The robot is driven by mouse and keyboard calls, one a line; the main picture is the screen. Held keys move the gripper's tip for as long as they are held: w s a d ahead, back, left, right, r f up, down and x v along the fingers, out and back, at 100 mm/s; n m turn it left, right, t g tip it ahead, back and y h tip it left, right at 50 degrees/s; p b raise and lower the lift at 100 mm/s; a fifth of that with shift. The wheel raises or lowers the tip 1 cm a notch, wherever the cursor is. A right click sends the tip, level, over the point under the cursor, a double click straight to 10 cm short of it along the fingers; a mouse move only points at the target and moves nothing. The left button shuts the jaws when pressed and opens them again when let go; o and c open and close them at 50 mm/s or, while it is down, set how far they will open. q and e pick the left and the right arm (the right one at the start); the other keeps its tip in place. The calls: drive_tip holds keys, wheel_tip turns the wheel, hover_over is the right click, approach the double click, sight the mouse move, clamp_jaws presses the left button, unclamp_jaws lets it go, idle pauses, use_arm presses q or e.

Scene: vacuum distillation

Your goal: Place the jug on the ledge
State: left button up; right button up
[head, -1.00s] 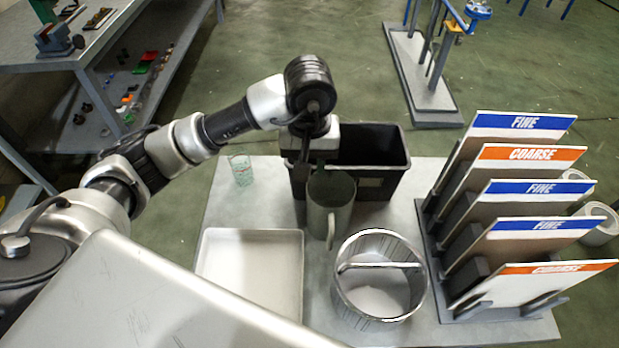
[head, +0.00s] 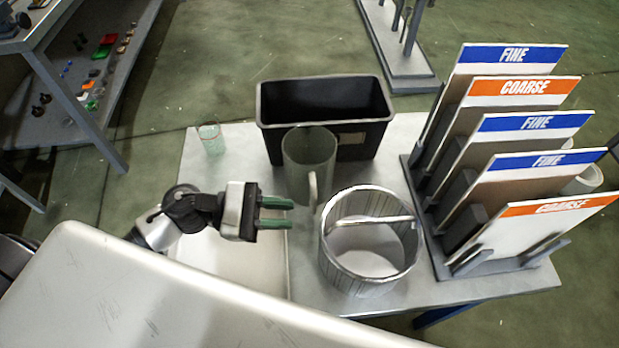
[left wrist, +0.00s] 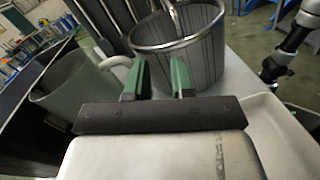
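The jug (head: 306,168) is a grey-green cylinder with a pale handle (head: 313,190). It stands upright on the table against the front of the black bin. My left gripper (head: 290,213) is open and empty, its two green fingers pointing right, just in front of the jug and apart from it. In the left wrist view the jug (left wrist: 72,98) is to the left of the open fingers (left wrist: 158,78), its handle near the left finger. A dark and silver arm, likely my right one, shows at the right edge; its fingers are not clear. I cannot pick out the ledge.
A round metal basket (head: 335,250) with a crossbar stands right of my left gripper. The black bin (head: 325,100) is behind the jug. A small glass (head: 211,138) stands at the left. A rack of FINE and COARSE panels (head: 510,150) fills the right. A white tray (head: 232,255) lies below my gripper.

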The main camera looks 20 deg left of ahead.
sight(313, 213)
use_arm(q)
drive_tip(key=a+f+n+t, duration=0.1)
drive_tip(key=n, duration=0.1)
drive_tip(key=a+f+n+t+y, duration=0.1)
drive_tip(key=a+n+t, duration=0.1)
drive_tip(key=a+f+n+t+y, duration=0.1)
drive_tip(key=n+t, duration=0.1)
drive_tip(key=shift+s+a+f+n+b, duration=0.2)
drive_tip(key=shift+a+n+b, duration=0.1)
drive_tip(key=shift+n+b, duration=0.1)
drive_tip(key=shift+w+d, duration=0.2)
drive_tip(key=shift+w, duration=0.1)
drive_tip(key=p+x, duration=0.1)
drive_tip(key=x, duration=0.3)
drive_tip(key=shift+w+d+p, duration=0.25)
drive_tip(key=shift+d+p, duration=0.05)
drive_tip(key=x, duration=0.1)
drive_tip(key=p+x, duration=0.1)
drive_tip(key=x, duration=0.1)
drive_tip(key=p+x, duration=0.1)
drive_tip(key=x, duration=0.1)
drive_tip(key=shift+a+r, duration=0.1)
drive_tip(key=shift+r, duration=0.3)
drive_tip(key=shift+w+f, duration=0.15)
drive_tip(key=shift+c, duration=0.4)
clamp_jaws()
